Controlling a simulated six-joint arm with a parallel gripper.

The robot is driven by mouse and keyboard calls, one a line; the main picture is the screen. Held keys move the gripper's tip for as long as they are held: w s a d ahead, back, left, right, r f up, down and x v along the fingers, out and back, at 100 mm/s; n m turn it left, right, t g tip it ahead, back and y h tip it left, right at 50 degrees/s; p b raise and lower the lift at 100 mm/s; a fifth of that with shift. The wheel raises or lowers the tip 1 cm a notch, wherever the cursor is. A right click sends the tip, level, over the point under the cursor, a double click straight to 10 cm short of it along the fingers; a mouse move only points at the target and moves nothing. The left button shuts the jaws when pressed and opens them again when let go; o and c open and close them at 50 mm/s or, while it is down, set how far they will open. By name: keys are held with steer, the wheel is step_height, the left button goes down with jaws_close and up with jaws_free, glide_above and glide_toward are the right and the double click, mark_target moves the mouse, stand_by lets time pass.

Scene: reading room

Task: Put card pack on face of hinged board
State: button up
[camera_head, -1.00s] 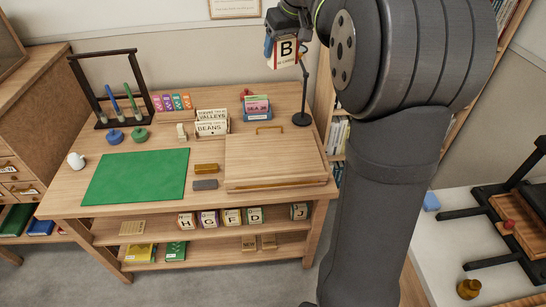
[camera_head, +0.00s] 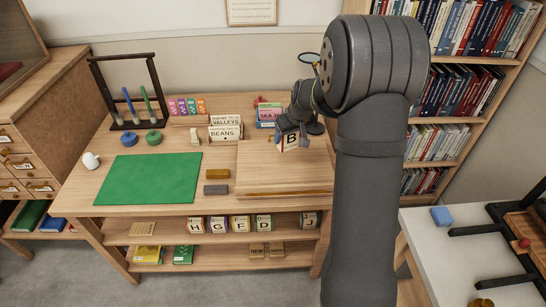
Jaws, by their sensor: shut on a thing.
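The card pack (camera_head: 290,143) is a small white block with a black letter B and an orange-red edge, upright and slightly tilted. My gripper (camera_head: 291,138) is shut on it, with a finger at each side. It holds the pack over the back part of the hinged board (camera_head: 275,175), a flat pale wooden panel at the right of the table. I cannot tell whether the pack touches the board. The board's handle is hidden behind my gripper and the pack, and my arm covers its right side.
A black lamp (camera_head: 315,127) stands at the back right, close to my arm. A brown block (camera_head: 218,174) and a grey block (camera_head: 216,189) lie left of the board. The green mat (camera_head: 148,178) is clear.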

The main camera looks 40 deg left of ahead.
steer(key=s+a+f, duration=0.1)
steer(key=a+f, duration=0.1)
steer(key=a, duration=0.1)
steer(key=s+a+f, duration=0.1)
steer(key=a+f, duration=0.1)
steer(key=a, duration=0.1)
steer(key=s+a+f, duration=0.1)
steer(key=a+f, duration=0.1)
steer(key=a, duration=0.1)
steer(key=shift+s, duration=0.4)
steer(key=shift+f, duration=1.85)
steer(key=shift+f, duration=0.15)
steer(key=o, duration=1)
steer(key=v, duration=1.2)
